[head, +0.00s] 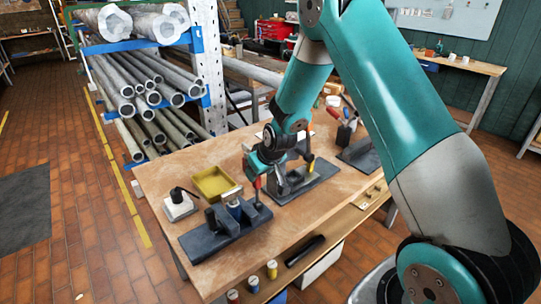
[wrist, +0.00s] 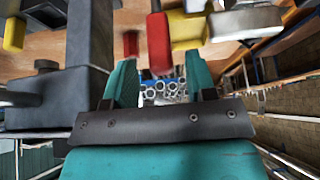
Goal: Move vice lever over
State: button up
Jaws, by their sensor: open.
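Dark grey vices stand on the wooden bench. The front-left vice (head: 228,236) clamps a small cylindrical part. The middle vice (head: 312,181) sits just right of my gripper (head: 262,168), partly hidden by my arm. In the wrist view my gripper (wrist: 160,78) is open. A red lever grip (wrist: 158,43) appears between and beyond its teal fingers; I cannot tell if they touch. A large dark vice body (wrist: 90,45) is close to the left finger.
A yellow tray (head: 212,184) and a white block with a black knob (head: 180,205) lie left of my gripper. A rack of metal pipes (head: 150,80) stands behind left. Small cylinders (head: 272,269) line the lower shelf.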

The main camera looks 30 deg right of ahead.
jog(key=a+b+v, duration=0.1)
jog(key=b+v, duration=0.1)
jog(key=v, duration=1.1)
jog(key=shift+d, duration=0.4)
